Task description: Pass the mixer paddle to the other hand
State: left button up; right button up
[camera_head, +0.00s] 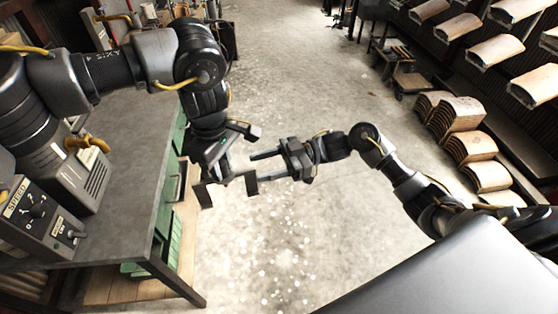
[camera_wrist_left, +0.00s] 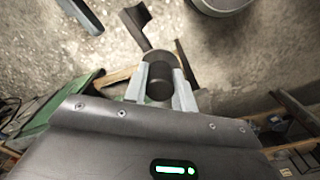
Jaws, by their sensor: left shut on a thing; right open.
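The mixer paddle (camera_head: 251,184) is a dark, angular frame hanging in the air under my left gripper (camera_head: 222,165). In the left wrist view, the left gripper's two light grey fingers (camera_wrist_left: 160,85) are shut on the paddle's dark round shaft. A flat paddle arm (camera_wrist_left: 134,22) sticks out beyond them. My right gripper (camera_head: 255,168) is open, with its fingers pointing left towards the paddle. Its finger tips are close to the paddle's right side; I cannot tell if they touch. The join between left fingers and shaft is hidden in the head view.
A grey workbench (camera_head: 125,130) with a speed control box (camera_head: 38,213) stands at the left. Stacked curved panels (camera_head: 465,130) and a cart (camera_head: 408,80) stand at the right. The concrete floor (camera_head: 280,70) between is clear.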

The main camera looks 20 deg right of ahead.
aim_at(235, 173)
jog(key=a, duration=0.7)
jog(key=shift+w+a, duration=0.35)
jog(key=c, duration=0.9)
pick_arm(q)
jog(key=o, duration=1)
jog(key=shift+r, duration=0.1)
